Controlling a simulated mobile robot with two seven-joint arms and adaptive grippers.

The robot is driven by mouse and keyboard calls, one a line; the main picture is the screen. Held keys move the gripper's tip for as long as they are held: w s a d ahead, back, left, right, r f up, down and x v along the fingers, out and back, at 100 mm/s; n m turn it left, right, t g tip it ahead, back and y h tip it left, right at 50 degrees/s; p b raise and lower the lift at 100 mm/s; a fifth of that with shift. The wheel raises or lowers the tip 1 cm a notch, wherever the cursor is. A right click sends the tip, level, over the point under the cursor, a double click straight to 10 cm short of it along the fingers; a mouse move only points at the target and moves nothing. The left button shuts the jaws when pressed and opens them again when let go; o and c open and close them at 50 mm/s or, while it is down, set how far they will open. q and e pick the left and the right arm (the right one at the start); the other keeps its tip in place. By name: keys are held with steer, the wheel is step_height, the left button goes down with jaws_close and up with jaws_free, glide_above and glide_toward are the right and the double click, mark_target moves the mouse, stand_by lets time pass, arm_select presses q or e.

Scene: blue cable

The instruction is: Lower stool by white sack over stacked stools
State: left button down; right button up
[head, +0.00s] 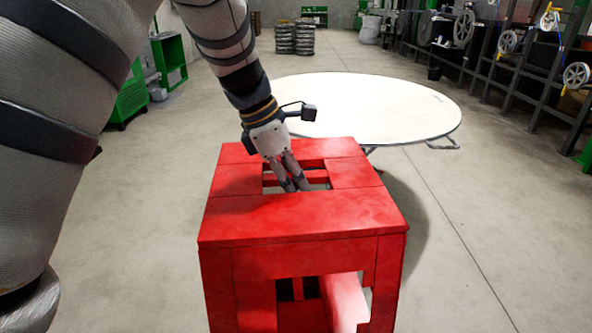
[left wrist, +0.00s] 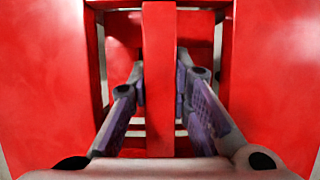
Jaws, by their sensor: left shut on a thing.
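A red stool (head: 300,216) with a square top stands close in front of me in the head view. Its top has an opening with a narrow red bar across it. My left gripper (head: 296,186) points down into this opening. In the left wrist view its two fingers sit one on each side of the red bar (left wrist: 158,80), shut on it. More red parts show below the top; I cannot tell whether they belong to this stool or to another under it. My right gripper is not in view.
A round white table (head: 385,108) stands just behind the stool. Green cabinets (head: 131,98) are at the back left, dark stacked coils (head: 295,38) at the back. Racks with wheels (head: 508,42) line the right side. The floor to the right is clear.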

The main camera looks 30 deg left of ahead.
arm_select(q)
steer(key=shift+f, duration=0.5)
step_height(320, 180, down, 14)
steer(key=b, duration=0.1)
steer(key=shift+b, duration=0.4)
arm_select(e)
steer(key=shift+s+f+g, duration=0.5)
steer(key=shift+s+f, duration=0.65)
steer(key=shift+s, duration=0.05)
arm_select(q)
steer(key=shift+f, duration=0.1)
